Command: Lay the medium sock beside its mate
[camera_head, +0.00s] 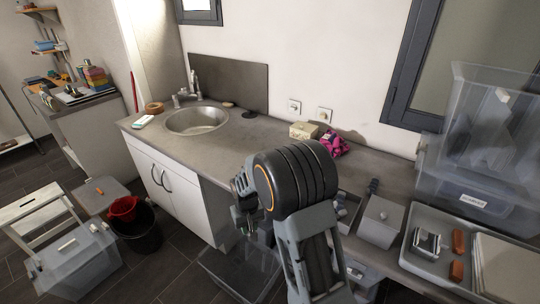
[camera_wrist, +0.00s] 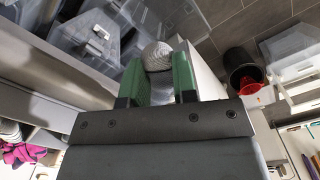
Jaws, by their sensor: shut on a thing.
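My gripper (camera_wrist: 157,82) has green fingers on either side of a grey ribbed, rounded bundle that looks like a sock (camera_wrist: 157,56). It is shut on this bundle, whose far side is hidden. In the head view my gripper (camera_head: 245,205) is left of my large dark wrist joint, in the air before the counter front; the sock cannot be made out there. A pink and dark patterned cloth bundle (camera_head: 333,145) lies on the counter near the wall; it also shows in the wrist view (camera_wrist: 22,153). I cannot tell which item is the mate.
Clear bins (camera_head: 485,145) and a tray (camera_head: 412,262) stand right. A dark bucket (camera_head: 140,235) stands on the floor. The counter between sink and box is mostly free.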

